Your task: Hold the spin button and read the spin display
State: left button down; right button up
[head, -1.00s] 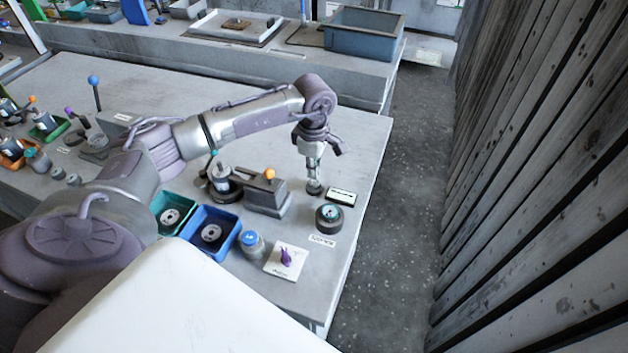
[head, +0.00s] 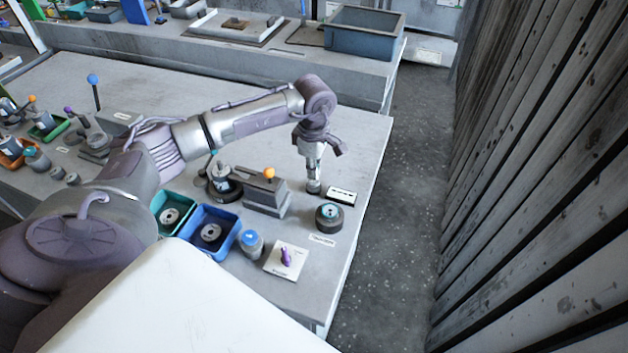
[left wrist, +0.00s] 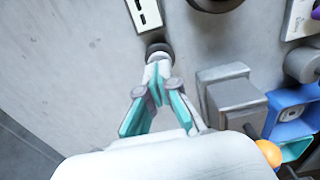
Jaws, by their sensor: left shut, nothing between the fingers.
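The spin display looks to be the small dark-framed plate with a white strip (head: 341,195) near the right edge of the bench; it also shows in the left wrist view (left wrist: 144,12). Dark marks break up its white strip, too small to read. My left gripper (head: 313,188) points straight down just left of the display. Its fingers are shut and empty. In the left wrist view, the fingertips (left wrist: 157,57) meet at a dark round button (left wrist: 158,47), apparently touching it. The fingertips mostly hide the button in the head view. My right gripper is not in view.
A dark round fixture with a teal ring (head: 329,215) stands close in front of the display. A grey block with an orange knob (head: 268,190) is left of the gripper. Blue (head: 222,218) and green trays stand farther left. The bench is clear behind the gripper.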

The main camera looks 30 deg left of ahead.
pick_arm(q)
jog(key=shift+f+b, duration=0.85)
jog(key=shift+f, duration=0.3)
dwell(1.0)
jog(key=shift+r, duration=0.15)
jog(key=shift+r+p, duration=2)
jog(key=shift+r, duration=1.45)
jog(key=shift+f, duration=0.1)
